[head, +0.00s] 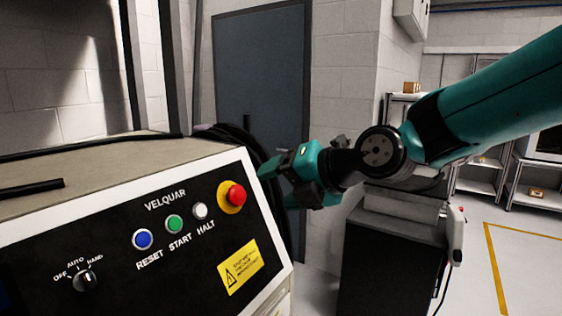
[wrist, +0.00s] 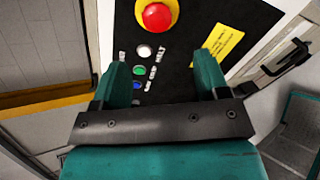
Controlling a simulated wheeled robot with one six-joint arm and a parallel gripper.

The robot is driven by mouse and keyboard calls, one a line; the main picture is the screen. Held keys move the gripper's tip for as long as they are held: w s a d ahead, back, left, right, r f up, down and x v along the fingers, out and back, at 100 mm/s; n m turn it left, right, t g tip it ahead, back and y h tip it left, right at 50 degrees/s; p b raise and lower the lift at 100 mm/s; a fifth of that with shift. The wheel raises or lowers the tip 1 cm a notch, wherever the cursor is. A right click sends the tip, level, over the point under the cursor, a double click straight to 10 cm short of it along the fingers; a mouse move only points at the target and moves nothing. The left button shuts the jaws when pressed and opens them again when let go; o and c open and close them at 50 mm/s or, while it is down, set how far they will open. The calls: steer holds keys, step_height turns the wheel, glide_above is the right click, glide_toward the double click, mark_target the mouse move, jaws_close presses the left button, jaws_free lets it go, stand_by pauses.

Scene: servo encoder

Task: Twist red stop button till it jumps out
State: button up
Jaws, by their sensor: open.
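The red stop button (head: 236,195) sits on a yellow round base at the upper right of the black control panel (head: 110,235). In the wrist view the red button (wrist: 157,16) shows at the top, beyond my fingertips and a little left of the middle between them. My gripper (head: 280,180) is open and empty, to the right of the button in the head view and apart from it. Its two teal fingers show in the wrist view (wrist: 162,72). Whether the button is pressed in cannot be told.
Beside the button are a white HALT button (head: 200,211), a green START button (head: 174,224) and a blue RESET button (head: 143,239). A selector knob (head: 86,281) is at lower left. A yellow warning label (head: 240,267) lies below the red button. Black cable (head: 250,142) hangs behind the panel.

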mark_target(241, 195)
steer(key=x, duration=0.9)
steer(key=shift+w, duration=0.15)
steer(key=shift+w+a+b, duration=0.3)
steer(key=shift+a+b, duration=0.1)
steer(key=shift+b, duration=0.05)
steer(key=c, duration=0.7)
